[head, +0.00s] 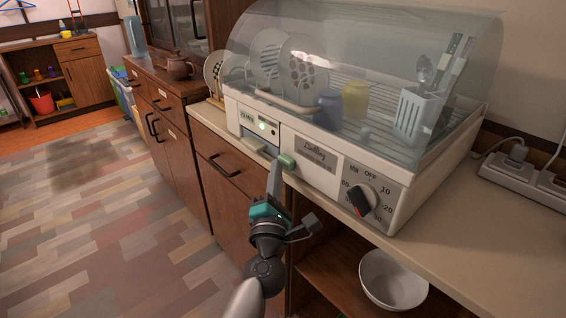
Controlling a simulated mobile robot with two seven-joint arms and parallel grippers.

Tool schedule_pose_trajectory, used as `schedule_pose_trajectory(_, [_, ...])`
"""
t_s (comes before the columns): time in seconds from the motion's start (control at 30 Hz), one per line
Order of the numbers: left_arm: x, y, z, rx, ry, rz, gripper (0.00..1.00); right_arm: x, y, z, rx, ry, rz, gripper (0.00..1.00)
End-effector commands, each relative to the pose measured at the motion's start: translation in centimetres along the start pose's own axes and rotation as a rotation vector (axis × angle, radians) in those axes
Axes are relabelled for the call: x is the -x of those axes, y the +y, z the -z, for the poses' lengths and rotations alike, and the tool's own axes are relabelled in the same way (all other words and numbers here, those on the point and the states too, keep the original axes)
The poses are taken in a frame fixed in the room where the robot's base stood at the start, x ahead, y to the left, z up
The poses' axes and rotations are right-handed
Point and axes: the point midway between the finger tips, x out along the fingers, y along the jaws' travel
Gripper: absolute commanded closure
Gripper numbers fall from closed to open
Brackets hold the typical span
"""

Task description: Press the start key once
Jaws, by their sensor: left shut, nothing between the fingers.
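The dish dryer (312,172) stands on the counter with a clear domed lid over its rack. Its front has a small panel with a lit green lamp (262,126). Below the panel sit a pale grey key (266,151) and a green key (287,160); I cannot read a label on either, but the green one looks like the start key. My left gripper (274,172) is shut and empty, its fingers pointing up at the dryer front. Its tips are just left of and below the green key; I cannot tell whether they touch it. My right gripper is out of view.
A timer dial (361,200) is on the dryer's right front. Plates, cups and a utensil holder (417,112) stand under the lid. A white bowl (393,279) sits on the shelf below. A power strip (522,174) lies at right. The floor at left is open.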

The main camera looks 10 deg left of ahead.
Motion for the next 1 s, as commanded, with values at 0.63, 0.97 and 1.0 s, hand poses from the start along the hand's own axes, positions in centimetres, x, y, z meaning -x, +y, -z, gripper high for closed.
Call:
schedule_pose_trajectory(0.63, [1.4, 1.0, 1.0, -0.002, 0.001, 0.001, 1.00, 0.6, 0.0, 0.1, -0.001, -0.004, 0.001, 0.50])
schedule_pose_trajectory(0.97, [3.7, 2.7, 2.7, -0.002, 0.001, 0.001, 1.00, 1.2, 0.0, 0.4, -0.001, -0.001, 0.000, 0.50])
schedule_pose_trajectory(1.0, [3.9, 2.9, 2.8, -0.002, 0.001, 0.001, 1.00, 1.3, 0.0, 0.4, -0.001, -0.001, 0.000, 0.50])
